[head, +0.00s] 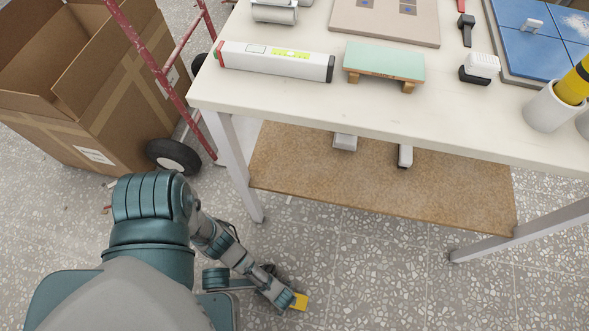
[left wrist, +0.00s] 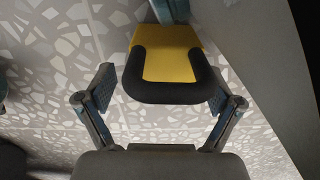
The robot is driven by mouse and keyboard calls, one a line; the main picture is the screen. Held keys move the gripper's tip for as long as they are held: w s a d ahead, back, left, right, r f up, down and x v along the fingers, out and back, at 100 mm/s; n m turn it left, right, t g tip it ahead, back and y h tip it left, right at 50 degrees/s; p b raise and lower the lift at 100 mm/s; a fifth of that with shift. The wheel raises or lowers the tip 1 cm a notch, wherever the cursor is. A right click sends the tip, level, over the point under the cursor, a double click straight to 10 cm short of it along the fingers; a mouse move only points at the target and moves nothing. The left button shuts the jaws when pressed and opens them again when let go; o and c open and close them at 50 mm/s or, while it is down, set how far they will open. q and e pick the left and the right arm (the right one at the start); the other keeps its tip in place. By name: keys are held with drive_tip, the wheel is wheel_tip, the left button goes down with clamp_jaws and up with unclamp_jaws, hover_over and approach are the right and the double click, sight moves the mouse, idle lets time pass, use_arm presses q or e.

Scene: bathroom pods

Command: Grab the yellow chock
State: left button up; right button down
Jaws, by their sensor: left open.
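The yellow chock (head: 300,301) is on the speckled floor in front of the table, at the lower middle of the head view. In the left wrist view the chock (left wrist: 168,55) is yellow with a thick black rounded band along its near end. My left gripper (left wrist: 162,90) is open, with one finger on each side of the chock's black end. I see gaps between both fingers and the chock. In the head view my left gripper (head: 284,299) is low, right beside the chock, and its fingers are hard to make out. My right gripper is not in view.
A white table (head: 430,118) with a brown lower shelf (head: 340,185) stands ahead, holding a level, a green-topped block and cups. A cardboard box (head: 100,95) and red hand truck (head: 150,60) are at left. A plain grey surface (left wrist: 245,60) borders the wrist view's right.

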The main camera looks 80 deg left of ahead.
use_arm(q)
drive_tip(key=shift+w+a, duration=0.1)
drive_tip(key=shift+a, duration=0.2)
drive_tip(key=shift+c, duration=0.7)
drive_tip(key=c, duration=1.2)
drive_tip(key=shift+c, duration=1.3)
drive_tip(key=shift+r, duration=0.1)
